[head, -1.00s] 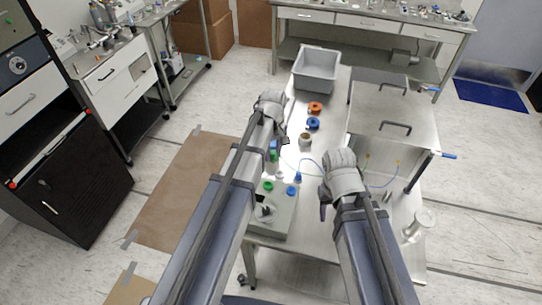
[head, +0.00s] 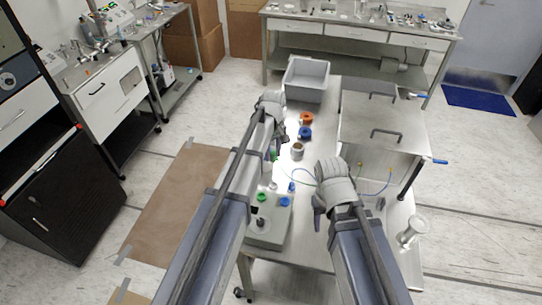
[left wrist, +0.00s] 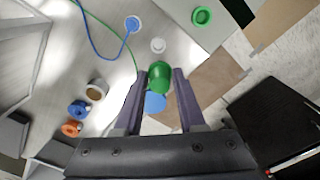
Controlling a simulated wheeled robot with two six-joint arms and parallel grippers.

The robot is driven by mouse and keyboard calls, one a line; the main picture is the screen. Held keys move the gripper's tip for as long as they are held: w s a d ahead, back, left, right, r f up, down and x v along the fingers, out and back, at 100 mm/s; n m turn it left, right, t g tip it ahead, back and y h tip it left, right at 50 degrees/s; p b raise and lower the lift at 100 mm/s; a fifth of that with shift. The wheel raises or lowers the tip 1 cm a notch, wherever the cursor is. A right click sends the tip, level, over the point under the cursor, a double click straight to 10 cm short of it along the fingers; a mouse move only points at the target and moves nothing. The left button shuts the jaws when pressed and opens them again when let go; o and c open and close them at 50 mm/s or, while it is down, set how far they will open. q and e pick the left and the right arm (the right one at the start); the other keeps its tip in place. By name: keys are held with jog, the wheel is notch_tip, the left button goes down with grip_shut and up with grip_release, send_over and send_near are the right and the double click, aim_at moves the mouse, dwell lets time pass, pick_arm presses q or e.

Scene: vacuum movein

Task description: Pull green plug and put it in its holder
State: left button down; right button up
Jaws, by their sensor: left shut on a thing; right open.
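My left gripper (left wrist: 157,88) is shut on the green plug (left wrist: 160,77), which shows between its fingers in the left wrist view. A blue part (left wrist: 154,102) shows just behind the plug, between the fingers. A thin green cable runs to the plug from the upper left. In the head view the left gripper (head: 274,150) is over the table's left side, its arm partly hiding the plug. A green ring (head: 262,197), which looks like the green holder, sits on a grey box; it also shows in the left wrist view (left wrist: 201,16). My right gripper (head: 318,203) is open and empty.
A blue ring (head: 285,202) sits beside the green one on the box. A blue plug (head: 292,187) with a blue cable and a white round piece (left wrist: 158,45) stand nearby. Blue and orange spools (head: 306,118), a brown-topped jar (head: 297,151) and a grey bin (head: 307,80) line the table.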

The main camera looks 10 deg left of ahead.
pick_arm(q)
jog(key=shift+w, duration=0.35)
jog(key=shift+f, duration=0.1)
pick_arm(e)
jog(key=shift+f, duration=0.1)
pick_arm(q)
jog(key=shift+f+b, duration=6.4)
jog(key=shift+b, duration=0.1)
pick_arm(e)
jog(key=shift+f, duration=6.4)
pick_arm(q)
jog(key=shift+f+b, duration=0.35)
pick_arm(e)
jog(key=shift+f, duration=0.35)
pick_arm(q)
jog(key=shift+f+b, duration=0.45)
pick_arm(e)
jog(key=shift+f, duration=0.45)
pick_arm(q)
jog(key=shift+f, duration=0.15)
pick_arm(e)
jog(key=shift+f, duration=0.15)
pick_arm(q)
jog(key=shift+f+b, duration=0.35)
jog(key=shift+b, duration=0.1)
pick_arm(e)
jog(key=shift+f, duration=0.3)
